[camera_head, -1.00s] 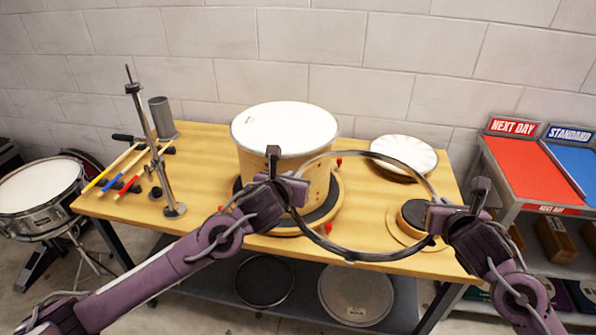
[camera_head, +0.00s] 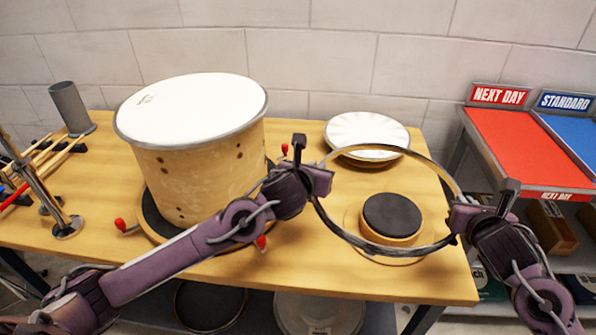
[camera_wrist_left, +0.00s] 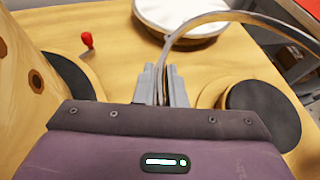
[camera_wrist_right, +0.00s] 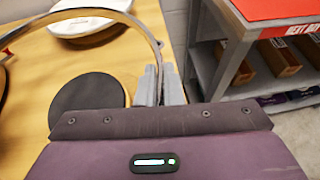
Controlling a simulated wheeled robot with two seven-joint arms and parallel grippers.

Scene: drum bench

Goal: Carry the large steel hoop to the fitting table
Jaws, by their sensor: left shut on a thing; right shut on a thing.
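The large steel hoop (camera_head: 343,240) is held between my two grippers, above the right part of the wooden bench (camera_head: 310,275). My left gripper (camera_head: 318,183) is shut on its left side, and my right gripper (camera_head: 458,216) is shut on its right side. The hoop is seen as a ring around a round stand with a black top (camera_head: 392,216); it appears above the stand, but the exact gap is hard to tell. In the left wrist view the hoop (camera_wrist_left: 205,20) rises from between the fingers (camera_wrist_left: 163,85). In the right wrist view the hoop (camera_wrist_right: 135,24) also runs into the fingers (camera_wrist_right: 158,85).
A large wooden drum (camera_head: 200,165) with a white head stands left of my left gripper on a base with red knobs (camera_head: 120,225). A white drumhead (camera_head: 367,133) lies behind the hoop. Shelves with red (camera_head: 520,150) and blue tops stand at right.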

